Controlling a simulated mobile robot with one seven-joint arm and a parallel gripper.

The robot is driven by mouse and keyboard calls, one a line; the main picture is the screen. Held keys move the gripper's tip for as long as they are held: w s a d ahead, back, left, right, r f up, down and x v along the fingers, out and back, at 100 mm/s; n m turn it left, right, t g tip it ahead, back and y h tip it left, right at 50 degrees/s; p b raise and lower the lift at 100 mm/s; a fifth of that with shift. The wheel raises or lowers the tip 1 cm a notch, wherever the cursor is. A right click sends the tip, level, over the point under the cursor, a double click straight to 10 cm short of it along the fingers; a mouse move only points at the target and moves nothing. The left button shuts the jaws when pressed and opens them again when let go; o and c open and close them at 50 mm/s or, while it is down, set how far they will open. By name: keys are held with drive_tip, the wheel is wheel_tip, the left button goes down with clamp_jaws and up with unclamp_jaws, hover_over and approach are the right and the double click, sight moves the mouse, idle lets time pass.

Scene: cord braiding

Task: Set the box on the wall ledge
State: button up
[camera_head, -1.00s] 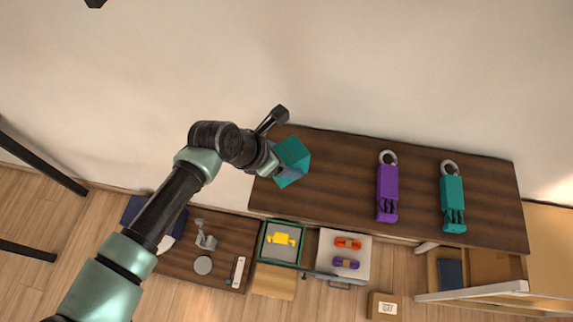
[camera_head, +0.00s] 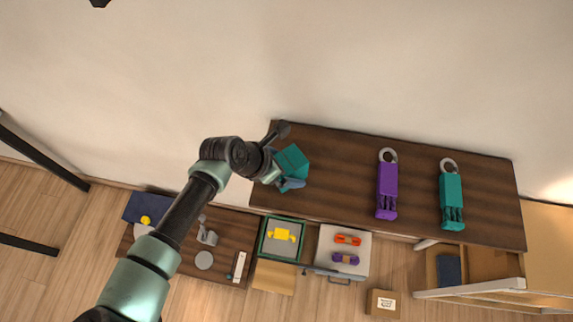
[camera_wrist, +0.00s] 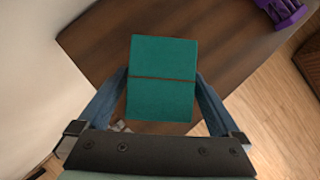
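The teal box (camera_head: 293,158) is over the left end of the dark wooden wall ledge (camera_head: 335,160). My gripper (camera_head: 291,181) reaches it from the left, and one blue-grey finger crosses the box's lower side. In the wrist view the box (camera_wrist: 162,75) sits between the two fingers (camera_wrist: 164,72), whose tips meet its left and right sides, so the gripper looks shut on it. A dark line runs across the box. The ledge (camera_wrist: 90,55) shows behind it. I cannot tell whether the box's underside touches the ledge.
A purple figure (camera_head: 387,187) and a teal figure (camera_head: 452,197), each with a ring, lie on the ledge's right half. The ledge between the box and the purple figure is clear. Below are a green-rimmed tray (camera_head: 263,240), a pale tray (camera_head: 326,240) and an open drawer (camera_head: 480,270).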

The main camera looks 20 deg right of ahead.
drive_tip(key=shift+r, duration=0.15)
drive_tip(key=b+v, duration=0.4)
drive_tip(key=v, duration=0.8)
